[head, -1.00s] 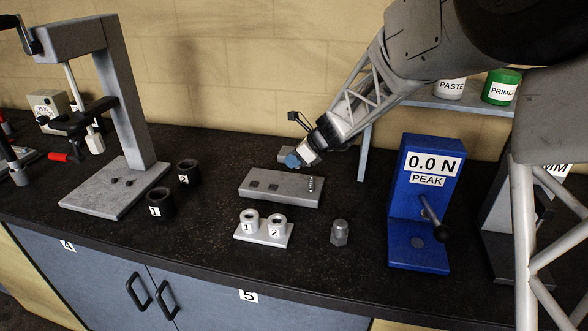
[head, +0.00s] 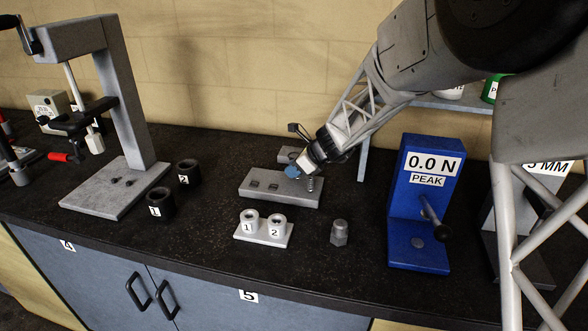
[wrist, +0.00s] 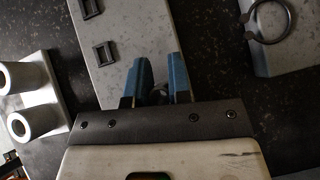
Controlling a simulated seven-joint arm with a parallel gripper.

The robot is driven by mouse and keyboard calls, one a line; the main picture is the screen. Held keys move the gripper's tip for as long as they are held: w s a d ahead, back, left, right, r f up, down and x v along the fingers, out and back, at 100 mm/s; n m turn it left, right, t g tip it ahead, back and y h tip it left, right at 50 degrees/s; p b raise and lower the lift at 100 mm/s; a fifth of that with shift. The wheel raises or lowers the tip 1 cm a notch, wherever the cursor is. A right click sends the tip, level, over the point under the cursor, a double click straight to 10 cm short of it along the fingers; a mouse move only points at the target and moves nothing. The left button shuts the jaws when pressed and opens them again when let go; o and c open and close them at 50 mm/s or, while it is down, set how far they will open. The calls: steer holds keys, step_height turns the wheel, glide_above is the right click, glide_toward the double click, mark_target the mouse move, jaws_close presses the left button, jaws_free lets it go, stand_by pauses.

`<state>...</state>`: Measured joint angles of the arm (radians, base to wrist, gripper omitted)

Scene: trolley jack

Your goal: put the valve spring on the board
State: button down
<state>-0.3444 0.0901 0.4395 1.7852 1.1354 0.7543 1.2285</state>
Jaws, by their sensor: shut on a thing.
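The board (head: 275,197) is a long grey slab with square recesses, lying on the dark bench; it also shows in the wrist view (wrist: 128,45). The valve spring (head: 310,185) is a small grey coil standing upright at the board's right end in the head view. My gripper (head: 297,173) is down over that end. In the wrist view its blue fingers are shut on the spring (wrist: 160,95), which shows only as a dark round shape between them. The spring's lower end cannot be seen in the wrist view.
A small plate (head: 288,153) lies behind the board; in the wrist view it carries a dark ring (wrist: 270,20). A white holder (head: 262,237) with two numbered cups stands in front. A grey hex piece (head: 339,233) and a blue gauge (head: 420,200) stand right.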

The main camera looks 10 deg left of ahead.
steer(key=c, duration=1.1)
jaws_free()
steer(key=shift+f, duration=0.1)
steer(key=shift+o, duration=0.2)
steer(key=shift+v, duration=0.75)
steer(key=v, duration=1)
steer(key=shift+d+r, duration=0.2)
steer(key=shift+r, duration=0.1)
